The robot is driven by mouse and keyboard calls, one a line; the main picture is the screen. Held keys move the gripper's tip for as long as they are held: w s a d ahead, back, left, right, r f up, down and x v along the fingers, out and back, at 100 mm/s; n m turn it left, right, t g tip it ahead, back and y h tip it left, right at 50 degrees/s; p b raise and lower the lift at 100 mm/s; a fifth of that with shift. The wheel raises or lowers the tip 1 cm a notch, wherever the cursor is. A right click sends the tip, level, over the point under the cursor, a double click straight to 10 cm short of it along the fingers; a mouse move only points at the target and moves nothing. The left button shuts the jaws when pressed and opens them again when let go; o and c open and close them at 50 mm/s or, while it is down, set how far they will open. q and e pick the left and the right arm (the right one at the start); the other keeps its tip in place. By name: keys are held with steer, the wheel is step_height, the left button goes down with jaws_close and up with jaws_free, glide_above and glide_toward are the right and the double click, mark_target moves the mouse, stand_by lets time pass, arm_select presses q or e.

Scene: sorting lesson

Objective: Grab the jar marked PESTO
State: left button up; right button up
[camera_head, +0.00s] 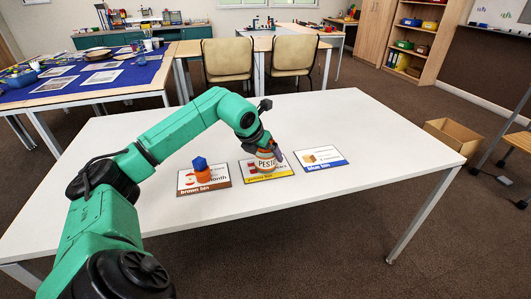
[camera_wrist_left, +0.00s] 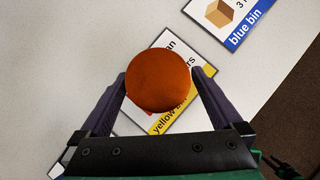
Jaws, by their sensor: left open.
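The jar marked PESTO (camera_head: 266,162) stands on the yellow bin card (camera_head: 284,171) on the white table. Its label faces the head camera. In the left wrist view its round orange-brown lid (camera_wrist_left: 158,80) sits between my fingers. My left gripper (camera_head: 268,151) is open, with one purple-grey finger on each side of the jar; contact cannot be made out. In the left wrist view the gripper (camera_wrist_left: 158,92) hides part of the yellow bin card (camera_wrist_left: 205,70). My right gripper is not in view.
Left of the jar, an orange item (camera_head: 202,175) with a blue piece (camera_head: 199,162) on top stands on the brown bin card (camera_head: 216,180). The blue bin card (camera_head: 322,158) lies to the right, with no solid object on it. The white table (camera_head: 350,115) is clear behind and to the right.

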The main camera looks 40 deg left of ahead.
arm_select(q)
steer(key=shift+w+a+f, duration=0.1)
steer(key=shift+w+f, duration=0.1)
steer(key=shift+f, duration=0.15)
steer(key=shift+r, duration=0.15)
steer(key=c, duration=1.3)
